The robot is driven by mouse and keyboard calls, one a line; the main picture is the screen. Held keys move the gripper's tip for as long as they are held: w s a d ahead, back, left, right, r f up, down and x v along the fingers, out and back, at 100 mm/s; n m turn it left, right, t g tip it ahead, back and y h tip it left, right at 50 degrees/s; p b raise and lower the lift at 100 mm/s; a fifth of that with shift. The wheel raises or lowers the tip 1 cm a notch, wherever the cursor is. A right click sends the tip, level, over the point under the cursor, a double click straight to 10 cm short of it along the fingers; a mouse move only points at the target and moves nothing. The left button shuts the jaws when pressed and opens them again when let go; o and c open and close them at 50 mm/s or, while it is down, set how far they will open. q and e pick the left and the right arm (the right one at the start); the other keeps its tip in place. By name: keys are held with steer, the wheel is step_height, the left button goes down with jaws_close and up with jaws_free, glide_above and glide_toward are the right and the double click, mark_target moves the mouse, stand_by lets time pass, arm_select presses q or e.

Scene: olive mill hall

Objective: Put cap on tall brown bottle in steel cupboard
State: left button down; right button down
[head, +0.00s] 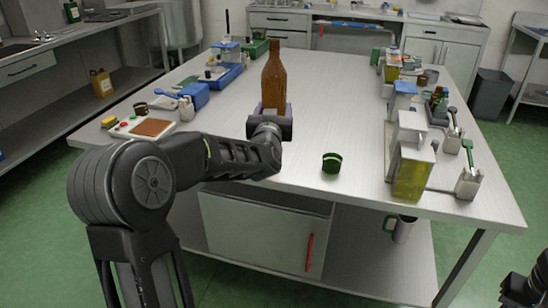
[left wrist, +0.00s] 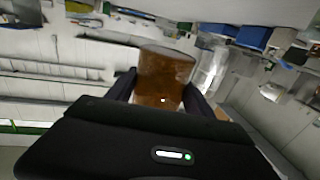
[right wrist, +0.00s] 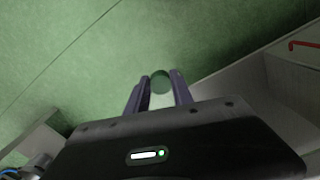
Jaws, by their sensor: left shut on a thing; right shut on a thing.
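My left gripper (head: 273,112) is shut on the tall brown bottle (head: 274,78), which stands upright in the head view, over the near part of the table. No cap shows on its neck. In the left wrist view the bottle (left wrist: 165,75) sits between the fingers. My right gripper (right wrist: 157,90) is shut on a small round thing with a green top (right wrist: 161,80), possibly the cap, over the green floor. In the head view only a dark part of the right arm shows at the lower right edge. The steel cupboard (head: 255,235) is under the table, with a red handle (head: 309,252).
A dark green cup-like thing (head: 332,162) stands on the table's near part. Containers, including a yellow-filled one (head: 411,178), line the right side. A white board (head: 130,130) and blue boxes (head: 194,95) are at the left. The table's middle is clear.

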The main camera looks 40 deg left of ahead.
arm_select(q)
steer(key=shift+w+a+f, duration=0.1)
steer(key=shift+a+f, duration=0.25)
arm_select(e)
steer(key=shift+s+a, duration=0.1)
steer(key=shift+a, duration=0.05)
arm_select(q)
steer(key=shift+d+f, duration=0.15)
steer(key=shift+f, duration=0.05)
steer(key=shift+f, duration=0.1)
steer(key=shift+f+b, duration=0.5)
steer(key=shift+f, duration=2.55)
arm_select(e)
steer(key=shift+f, duration=0.5)
arm_select(q)
steer(key=shift+f+b, duration=0.3)
steer(key=shift+f, duration=1.55)
arm_select(e)
steer(key=shift+f, duration=0.3)
arm_select(q)
steer(key=shift+f, duration=0.1)
arm_select(e)
steer(key=shift+f, duration=0.1)
